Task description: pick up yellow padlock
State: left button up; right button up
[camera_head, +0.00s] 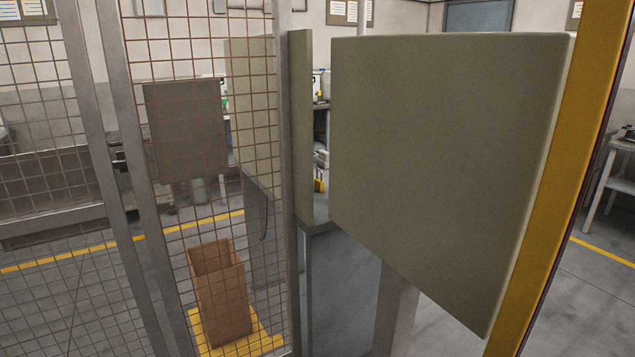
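A small yellow object (319,185), perhaps the yellow padlock, shows in the narrow gap between two olive-grey panels. It appears to rest on a grey surface, with something pale just above it. It is partly hidden and too small to identify for certain. Neither of my grippers is in view.
A large olive-grey panel (450,150) fills the right centre, beside a yellow post (560,190). A wire mesh fence (215,130) covers the left. Behind it, a brown open box (222,300) stands on a yellow base (262,338). Grey floor shows at the lower right.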

aim_at(319, 184)
jog(key=k+l, duration=0.1)
jog(key=z, duration=0.5)
jog(key=i+l+z, duration=0.35)
jog(key=l+z, duration=0.15)
jog(key=l, duration=0.3)
jog(key=i+l+z, duration=0.45)
jog(key=l, duration=0.25)
jog(key=i+l+z, duration=0.5)
jog(key=i+l+u, duration=0.1)
jog(key=i+u, duration=0.2)
jog(key=i, duration=0.2)
jog(key=i+l+u, duration=0.2)
jog(key=i+u, duration=0.15)
jog(key=i, duration=0.2)
jog(key=i+j+u, duration=0.1)
jog(key=i+u, duration=0.65)
jog(key=u, duration=0.2)
jog(key=i+u, duration=0.45)
jog(key=i+l+u, duration=0.1)
jog(key=i+u, duration=0.35)
